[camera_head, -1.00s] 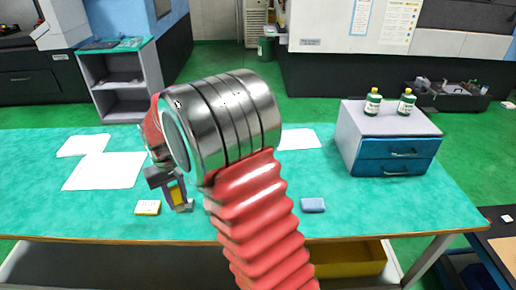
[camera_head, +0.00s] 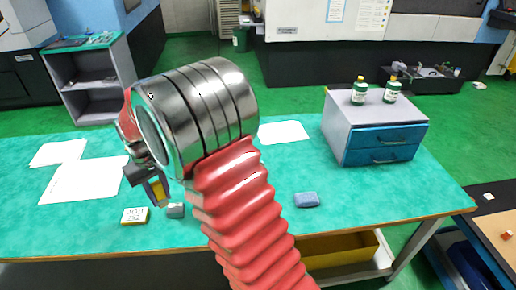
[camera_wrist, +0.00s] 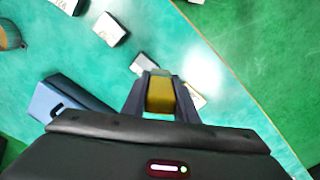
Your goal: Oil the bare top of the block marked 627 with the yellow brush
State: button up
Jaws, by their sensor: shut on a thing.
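My gripper (camera_head: 158,196) is shut on the yellow brush (camera_head: 156,190), low over the left front of the teal table. In the wrist view the yellow brush (camera_wrist: 160,95) sits between my two fingers, and its tip is hidden. A grey block (camera_head: 175,210) lies just right of my gripper. A pale-topped piece with yellow sides (camera_head: 135,215) lies to the left, its dark marks too small to read. In the wrist view a white-topped block (camera_wrist: 110,28) and a grey-topped block (camera_wrist: 143,64) lie beyond my fingers. I cannot read 627 on any block.
A blue block (camera_head: 307,199) lies right of my arm. White sheets (camera_head: 85,180) lie at left. A grey cabinet with blue drawers (camera_head: 385,143) stands at right, with two green bottles (camera_head: 359,90) on top. The table's front edge (camera_head: 350,228) is near; its right side is mostly clear.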

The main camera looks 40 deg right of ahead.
jog(key=s+d+m+t, duration=0.2)
jog(key=d+m, duration=0.1)
jog(key=d, duration=1.5)
jog(key=s+d+m+t, duration=0.2)
jog(key=d+m, duration=0.2)
jog(key=d, duration=1.5)
jog(key=shift+w+f, duration=0.1)
jog(key=shift+f, duration=2.8)
jog(key=shift+f, duration=0.25)
jog(key=shift+s+f, duration=0.25)
jog(key=shift+f, duration=0.25)
dwell(0.7)
